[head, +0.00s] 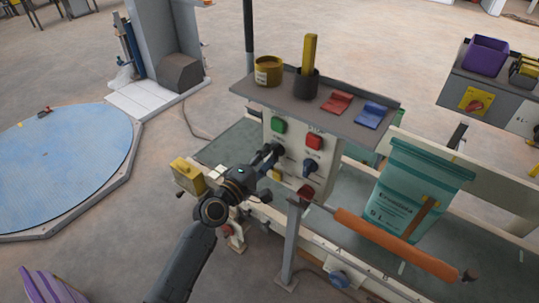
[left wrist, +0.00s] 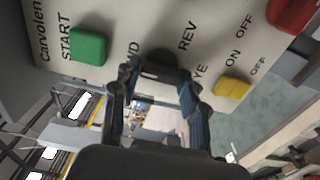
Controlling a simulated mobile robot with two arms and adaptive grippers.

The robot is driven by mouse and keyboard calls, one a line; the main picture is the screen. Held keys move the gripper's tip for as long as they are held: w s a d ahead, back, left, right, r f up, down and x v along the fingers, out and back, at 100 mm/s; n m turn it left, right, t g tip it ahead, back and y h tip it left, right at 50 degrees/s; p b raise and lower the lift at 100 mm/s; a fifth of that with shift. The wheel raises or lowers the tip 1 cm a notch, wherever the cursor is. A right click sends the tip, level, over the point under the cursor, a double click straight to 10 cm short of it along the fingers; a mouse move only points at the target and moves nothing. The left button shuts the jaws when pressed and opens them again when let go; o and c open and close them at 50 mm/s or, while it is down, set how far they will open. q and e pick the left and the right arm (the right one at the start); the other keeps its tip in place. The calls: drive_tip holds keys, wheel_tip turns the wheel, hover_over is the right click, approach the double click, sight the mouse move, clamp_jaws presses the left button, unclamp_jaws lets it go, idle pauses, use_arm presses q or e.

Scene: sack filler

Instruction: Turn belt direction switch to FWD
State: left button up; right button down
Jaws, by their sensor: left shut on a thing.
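The control panel (head: 297,133) stands on the machine near the middle of the head view. In the left wrist view the panel face (left wrist: 210,20) shows sideways, with the green START button (left wrist: 89,45), the letters REV and a partly hidden FWD. The dark belt direction switch (left wrist: 158,57) sits between these labels. My left gripper (head: 269,156) reaches the left side of the panel. In the left wrist view its fingers (left wrist: 158,76) are shut on the switch from both sides. They hide much of it, so I cannot tell which way its pointer is set.
A red button (head: 314,142), a second dark knob (head: 308,166) and a yellow button (left wrist: 232,87) are close by on the panel. A shelf (head: 300,92) with cups and clips overhangs it. A teal sack (head: 412,185) and an orange bar (head: 395,243) are at the right.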

use_arm(q)
drive_tip(key=shift+f, duration=0.1)
idle(0.3)
drive_tip(key=o, duration=1.1)
drive_tip(key=shift+o, duration=0.2)
drive_tip(key=v, duration=1.2)
drive_tip(key=s+a+f+m+g+y, duration=0.2)
drive_tip(key=s+a+f, duration=0.1)
drive_tip(key=f, duration=0.9)
drive_tip(key=s+a+f+m+g+y, duration=0.1)
drive_tip(key=s+a+f+g+y, duration=0.15)
drive_tip(key=f, duration=0.95)
drive_tip(key=s+a+f+m+g+y, duration=0.1)
drive_tip(key=s+a+f+m+y, duration=0.2)
drive_tip(key=f, duration=0.9)
drive_tip(key=s+a+f+m+g+y, duration=0.2)
drive_tip(key=s+a+f+g, duration=0.25)
drive_tip(key=s+f, duration=0.85)
drive_tip(key=s+a+f+m+g, duration=0.1)
drive_tip(key=s+f, duration=0.1)
drive_tip(key=s, duration=0.5)
drive_tip(key=s+a+f+m+g, duration=0.1)
drive_tip(key=s+f+m, duration=0.1)
drive_tip(key=s, duration=0.6)
drive_tip(key=s+a+f+m+g+y+b, duration=0.1)
drive_tip(key=s+f+m, duration=0.1)
drive_tip(key=s, duration=0.5)
drive_tip(key=shift+s+f+g, duration=0.3)
drive_tip(key=shift+f, duration=0.5)
